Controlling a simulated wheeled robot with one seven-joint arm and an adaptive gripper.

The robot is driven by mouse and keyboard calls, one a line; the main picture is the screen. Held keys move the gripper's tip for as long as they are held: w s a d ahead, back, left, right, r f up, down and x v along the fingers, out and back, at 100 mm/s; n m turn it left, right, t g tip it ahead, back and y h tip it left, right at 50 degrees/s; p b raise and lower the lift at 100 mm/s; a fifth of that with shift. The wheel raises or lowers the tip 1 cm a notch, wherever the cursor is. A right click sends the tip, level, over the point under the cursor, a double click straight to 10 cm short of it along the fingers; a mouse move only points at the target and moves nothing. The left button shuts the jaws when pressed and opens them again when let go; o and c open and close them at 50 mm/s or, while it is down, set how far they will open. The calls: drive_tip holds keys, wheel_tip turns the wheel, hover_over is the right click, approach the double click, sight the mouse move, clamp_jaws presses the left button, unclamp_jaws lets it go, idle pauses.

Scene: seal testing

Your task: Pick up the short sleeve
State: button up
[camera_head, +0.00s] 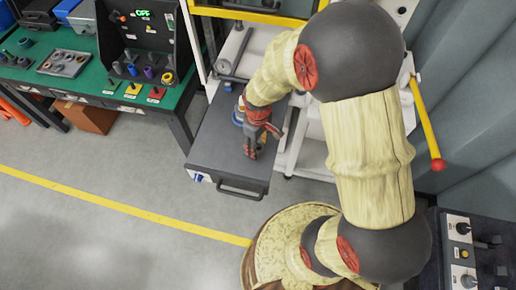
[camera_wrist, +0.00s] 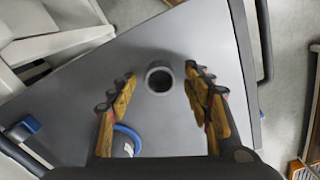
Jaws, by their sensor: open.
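A short grey sleeve (camera_wrist: 158,78), seen almost end-on as a thick ring with a dark bore, stands on the dark grey cart top (camera_wrist: 205,38). In the wrist view it lies between the tips of my open gripper (camera_wrist: 159,74), with visible space on both sides. I cannot tell how far the fingertips are above it. In the head view my gripper (camera_head: 258,142) points down over the cart top, and I cannot make out the sleeve there.
A blue ring-shaped item (camera_wrist: 136,133) lies on the cart top, partly hidden by my left finger. A handle (camera_head: 240,189) runs along the cart's front edge. A green-topped bench (camera_head: 100,92) with several parts stands at left.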

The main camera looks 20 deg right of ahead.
drive_tip(key=shift+f, duration=0.3)
drive_tip(key=shift+c, duration=0.8)
drive_tip(key=c, duration=1.1)
clamp_jaws()
